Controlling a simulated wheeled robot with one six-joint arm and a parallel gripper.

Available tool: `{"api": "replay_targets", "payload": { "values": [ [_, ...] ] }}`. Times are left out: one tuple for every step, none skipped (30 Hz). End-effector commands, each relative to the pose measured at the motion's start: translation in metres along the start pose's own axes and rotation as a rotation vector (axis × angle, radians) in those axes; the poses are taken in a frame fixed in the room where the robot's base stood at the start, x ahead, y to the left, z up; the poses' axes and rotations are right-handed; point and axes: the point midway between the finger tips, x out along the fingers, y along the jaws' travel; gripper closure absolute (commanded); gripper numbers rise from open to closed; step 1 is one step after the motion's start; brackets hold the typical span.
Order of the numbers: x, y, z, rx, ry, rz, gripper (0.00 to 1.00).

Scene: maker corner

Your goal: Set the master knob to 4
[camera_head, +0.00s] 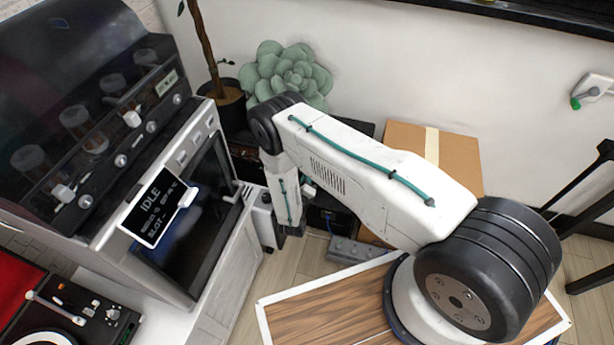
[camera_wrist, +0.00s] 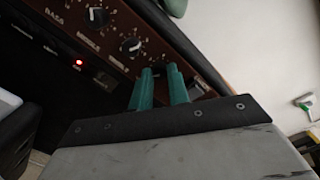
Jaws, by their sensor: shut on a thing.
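In the wrist view, a dark control panel (camera_wrist: 62,14) with a row of round black knobs runs down toward the right. Two teal fingers of my gripper (camera_wrist: 163,70) reach the panel below the lower visible knob (camera_wrist: 131,45). The fingers are a little apart and shut on a knob, taken to be the master knob, which they hide. Its pointer and setting cannot be read. Another black knob (camera_wrist: 97,17) sits further up the row. In the head view my forearm hides the gripper and the panel's front.
In the head view, a cardboard box (camera_head: 460,155) stands behind my arm, a plant (camera_head: 285,72) at the back, and a machine with an IDLE screen (camera_head: 158,207) at left. A grey power strip (camera_head: 352,250) lies on the floor.

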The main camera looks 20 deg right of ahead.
Motion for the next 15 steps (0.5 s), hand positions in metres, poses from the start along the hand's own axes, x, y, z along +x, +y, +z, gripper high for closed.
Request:
{"api": "replay_targets", "payload": {
  "values": [
    [-0.0003,0.0003,-0.0001,0.026,-0.001,-0.001,1.00],
    [-0.0002,0.0004,-0.0001,0.045,-0.002,-0.002,1.00],
    [-0.0002,0.0004,-0.0002,0.074,-0.003,-0.003,1.00],
    [-0.0002,0.0004,-0.0002,0.096,-0.003,-0.005,1.00],
    [-0.0002,0.0005,-0.0002,0.120,-0.004,-0.006,1.00],
    [-0.0002,0.0005,-0.0002,0.154,-0.005,-0.007,1.00],
    [-0.0002,0.0006,-0.0002,0.181,-0.006,-0.009,1.00],
    [-0.0001,0.0006,-0.0002,0.209,-0.006,-0.010,1.00],
    [-0.0001,0.0006,-0.0002,0.246,-0.008,-0.012,1.00],
    [-0.0001,0.0007,-0.0002,0.275,-0.009,-0.013,1.00],
    [-0.0001,0.0007,-0.0002,0.304,-0.010,-0.015,1.00],
    [-0.0001,0.0007,-0.0002,0.341,-0.011,-0.017,1.00],
    [-0.0001,0.0007,-0.0002,0.370,-0.012,-0.018,1.00],
    [-0.0001,0.0007,-0.0002,0.399,-0.013,-0.020,1.00],
    [-0.0001,0.0007,-0.0002,0.437,-0.014,-0.021,1.00]
  ]
}}
